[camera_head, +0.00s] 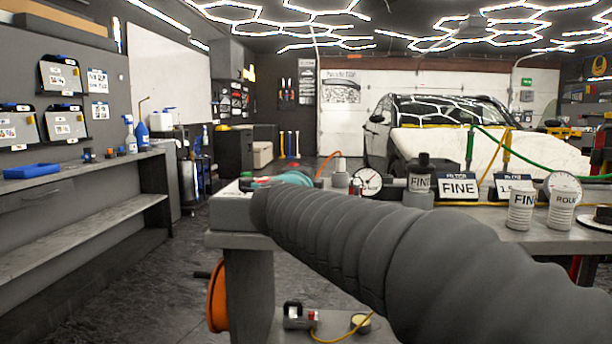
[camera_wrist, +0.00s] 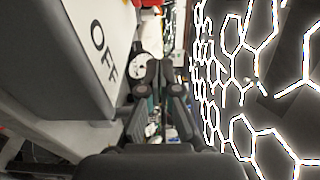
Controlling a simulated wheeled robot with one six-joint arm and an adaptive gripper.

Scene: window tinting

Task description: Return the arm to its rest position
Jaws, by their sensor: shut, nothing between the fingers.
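My gripper (camera_wrist: 159,72) shows in the middle of the wrist view, its two dark fingers together and nothing between them. The wrist view is turned on its side, with the ceiling lights along its right. My arm, in a dark grey ribbed sleeve, crosses the head view from the lower right to the near left end of the workbench (camera_head: 225,240). My gripper cannot be made out in the head view. A large grey body marked "OFF" (camera_wrist: 103,45) fills the left of the wrist view, close beside the gripper. A round white gauge (camera_wrist: 138,66) shows past the fingertips.
A car (camera_head: 435,120) stands behind. The floor at left (camera_head: 150,290) is clear.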

